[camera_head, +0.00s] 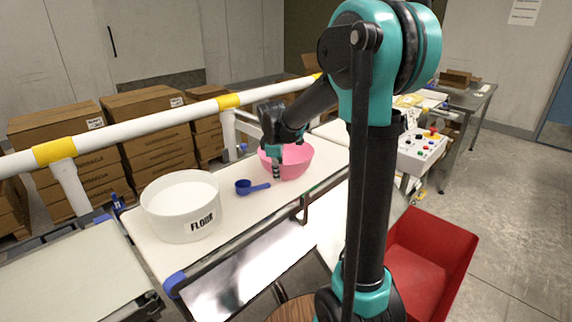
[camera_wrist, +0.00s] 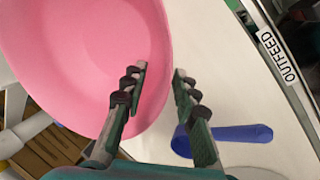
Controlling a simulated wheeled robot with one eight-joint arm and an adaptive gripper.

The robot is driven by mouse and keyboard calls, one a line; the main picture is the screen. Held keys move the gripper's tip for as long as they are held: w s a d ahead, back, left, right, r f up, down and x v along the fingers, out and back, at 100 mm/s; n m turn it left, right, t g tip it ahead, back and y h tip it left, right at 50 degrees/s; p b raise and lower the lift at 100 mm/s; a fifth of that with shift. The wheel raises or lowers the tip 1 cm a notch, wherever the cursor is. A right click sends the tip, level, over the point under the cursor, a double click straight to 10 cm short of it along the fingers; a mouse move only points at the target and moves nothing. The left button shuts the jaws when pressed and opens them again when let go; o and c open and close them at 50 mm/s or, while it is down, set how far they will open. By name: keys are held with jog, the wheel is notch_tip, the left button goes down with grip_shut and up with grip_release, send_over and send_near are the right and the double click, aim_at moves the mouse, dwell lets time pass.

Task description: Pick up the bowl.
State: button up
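The pink bowl (camera_head: 296,160) stands upright on the white belt, towards its far end. It fills the upper left of the wrist view (camera_wrist: 75,50). My gripper (camera_head: 276,170) points down at the bowl's near left rim. In the wrist view my gripper (camera_wrist: 160,72) is open, with one finger over the bowl's inside and the other outside over the belt. The rim runs between them, with a gap showing beside the outer finger. I cannot tell how deep the fingertips sit.
A blue scoop (camera_head: 251,187) lies on the belt (camera_head: 240,213) close to the outer finger. A white flour tub (camera_head: 181,212) stands further left. A white and yellow rail (camera_head: 150,132) runs behind the belt. A red bin (camera_head: 432,262) is at right.

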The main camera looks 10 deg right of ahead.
jog(key=shift+c, duration=0.4)
grip_shut()
jog(key=shift+r, duration=0.1)
notch_tip(320, 180, up, 20)
dwell(0.5)
